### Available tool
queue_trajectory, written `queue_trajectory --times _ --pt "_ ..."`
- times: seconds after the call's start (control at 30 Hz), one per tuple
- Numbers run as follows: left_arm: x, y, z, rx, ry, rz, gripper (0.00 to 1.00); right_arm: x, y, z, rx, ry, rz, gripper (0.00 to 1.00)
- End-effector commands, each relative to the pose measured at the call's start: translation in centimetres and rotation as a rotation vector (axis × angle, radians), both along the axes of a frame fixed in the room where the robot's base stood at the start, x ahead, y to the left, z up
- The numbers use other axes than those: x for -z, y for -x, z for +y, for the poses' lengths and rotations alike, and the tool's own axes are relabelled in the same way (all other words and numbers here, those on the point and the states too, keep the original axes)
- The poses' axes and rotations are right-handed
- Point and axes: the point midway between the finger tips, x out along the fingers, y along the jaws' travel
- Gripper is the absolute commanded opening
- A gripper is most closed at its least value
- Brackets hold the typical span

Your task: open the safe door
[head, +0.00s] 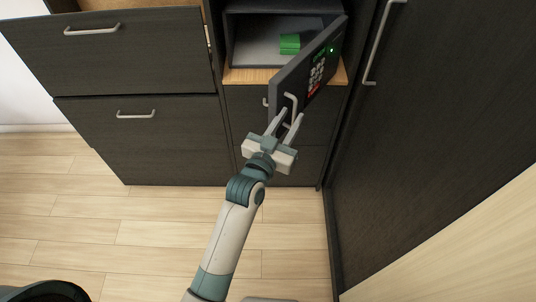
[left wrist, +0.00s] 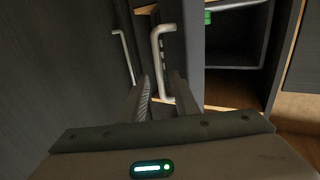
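The safe door (head: 285,87) stands swung well open, its hinge side at the right. Its front carries a keypad (head: 316,75), a lit green light and a bar handle (head: 291,104). The handle also shows in the left wrist view (left wrist: 157,62). Behind the door, the grey safe (head: 262,49) shows its inside, with a green stack (head: 290,43) in it. My left gripper (head: 291,115) is open at the handle's lower end, its fingers apart on either side of it; whether they touch it is unclear. My right gripper is not in view.
Dark drawers with bar handles (head: 136,114) stand left of the safe; the upper one is pulled out. A tall dark cabinet (head: 430,130) with a long handle (head: 376,45) closes off the right. The wooden floor (head: 150,235) in front is clear.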

Motion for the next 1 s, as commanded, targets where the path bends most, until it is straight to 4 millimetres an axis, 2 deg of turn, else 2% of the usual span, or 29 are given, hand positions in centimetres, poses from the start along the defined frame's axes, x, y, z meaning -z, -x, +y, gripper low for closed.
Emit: queue_trajectory --times 0.6,0.8,1.0 --pt "0.2 10.9 4.3 0.002 -0.001 -0.002 0.28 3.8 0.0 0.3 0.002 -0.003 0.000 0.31" --pt "0.1 12.9 5.1 0.001 0.000 -0.002 0.28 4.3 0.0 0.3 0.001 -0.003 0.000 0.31" --pt "-0.1 13.4 5.3 0.002 0.000 -0.003 0.28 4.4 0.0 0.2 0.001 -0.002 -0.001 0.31"
